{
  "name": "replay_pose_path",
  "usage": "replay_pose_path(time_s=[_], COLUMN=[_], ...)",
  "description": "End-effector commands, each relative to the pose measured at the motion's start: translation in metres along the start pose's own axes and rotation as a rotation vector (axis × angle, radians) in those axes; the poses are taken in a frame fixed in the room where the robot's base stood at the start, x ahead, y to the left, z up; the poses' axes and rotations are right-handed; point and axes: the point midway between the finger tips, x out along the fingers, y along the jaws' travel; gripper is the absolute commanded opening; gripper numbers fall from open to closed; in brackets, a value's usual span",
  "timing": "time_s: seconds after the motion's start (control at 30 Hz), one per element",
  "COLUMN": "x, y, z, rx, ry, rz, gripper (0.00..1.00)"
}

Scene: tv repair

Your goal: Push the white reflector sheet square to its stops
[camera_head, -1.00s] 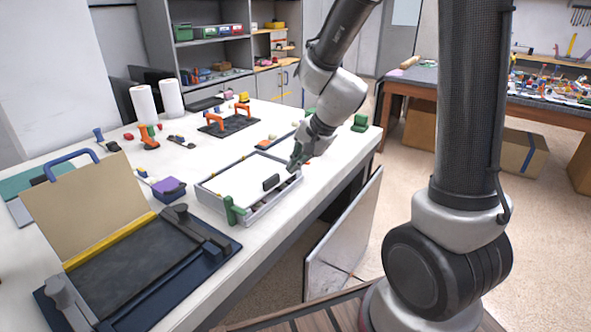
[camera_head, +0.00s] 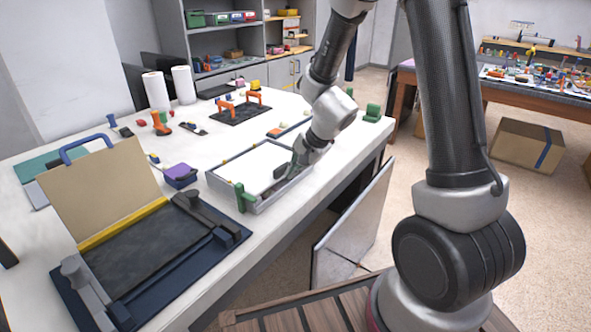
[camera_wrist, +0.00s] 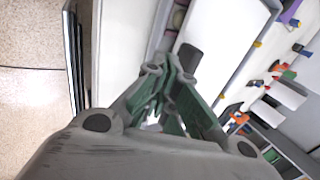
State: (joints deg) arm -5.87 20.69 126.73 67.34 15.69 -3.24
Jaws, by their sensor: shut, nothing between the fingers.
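The white reflector sheet (camera_head: 243,168) lies inside a shallow grey tray (camera_head: 262,205) on the white table. It also shows in the wrist view (camera_wrist: 222,35). A dark upright block (camera_head: 280,171) stands on the sheet's right part; it also shows in the wrist view (camera_wrist: 190,56). A green clamp-like piece (camera_head: 243,196) sits at the tray's front corner. My gripper (camera_head: 290,168) is shut and empty, with its fingertips low at the tray's right side, close beside the dark block. I cannot tell whether they touch it. In the wrist view my gripper (camera_wrist: 170,76) hides part of the tray rim.
A dark fixture (camera_head: 150,245) with an upright tan board (camera_head: 105,190) stands at the front left. A purple box (camera_head: 181,173) is left of the tray. A black mat (camera_head: 240,113) with orange handles lies behind. A panel (camera_head: 350,225) leans beside the table's right edge.

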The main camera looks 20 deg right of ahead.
Motion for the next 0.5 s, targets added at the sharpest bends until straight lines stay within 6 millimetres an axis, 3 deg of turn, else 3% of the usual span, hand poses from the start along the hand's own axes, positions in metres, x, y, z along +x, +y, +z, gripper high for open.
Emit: replay_pose_path(time_s=[0.5], x=[0.008], y=[-0.013], z=[0.0], rx=[-0.002], ry=[-0.001], rz=[0.001], gripper=[0.0])
